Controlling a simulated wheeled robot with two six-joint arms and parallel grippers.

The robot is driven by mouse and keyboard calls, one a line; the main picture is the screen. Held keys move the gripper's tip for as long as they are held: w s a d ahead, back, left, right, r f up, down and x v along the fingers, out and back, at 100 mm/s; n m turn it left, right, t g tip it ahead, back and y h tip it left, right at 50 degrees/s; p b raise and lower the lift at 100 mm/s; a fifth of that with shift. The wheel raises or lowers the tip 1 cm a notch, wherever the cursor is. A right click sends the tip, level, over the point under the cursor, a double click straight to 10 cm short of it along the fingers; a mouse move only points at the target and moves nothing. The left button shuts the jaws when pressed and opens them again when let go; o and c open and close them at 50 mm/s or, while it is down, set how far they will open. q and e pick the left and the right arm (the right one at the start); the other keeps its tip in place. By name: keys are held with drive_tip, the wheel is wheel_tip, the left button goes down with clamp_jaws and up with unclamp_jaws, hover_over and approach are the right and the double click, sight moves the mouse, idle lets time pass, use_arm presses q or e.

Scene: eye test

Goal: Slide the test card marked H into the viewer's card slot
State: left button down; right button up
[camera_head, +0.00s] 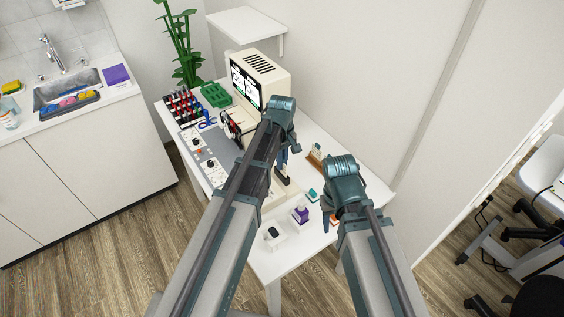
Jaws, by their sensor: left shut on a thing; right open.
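A beige boxy device (262,75) with a dark-framed lit screen stands at the back of the white table; I cannot tell if it is the viewer, and I see no card slot. I cannot make out any card marked H. My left gripper (283,155) points down over the table in front of the device, partly hidden by my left arm. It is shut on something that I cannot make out. My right gripper (331,222) is open above the table's right part, near a small orange-and-white item (334,220).
On the white table (290,262) stand a rack of bottles (183,106), a green tray (215,95), a grey panel (203,158), a purple box (300,214) and a white holder (274,234). A wall shelf (246,24) hangs above. The table's front corner is bare.

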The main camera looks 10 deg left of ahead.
use_arm(q)
drive_tip(key=shift+f+b, duration=0.95)
drive_tip(key=shift+f, duration=0.1)
drive_tip(key=c, duration=0.9)
unclamp_jaws()
drive_tip(key=shift+r, duration=0.15)
wheel_tip(320, 180, up, 14)
drive_tip(key=p, duration=1.4)
drive_tip(key=shift+f, duration=0.2)
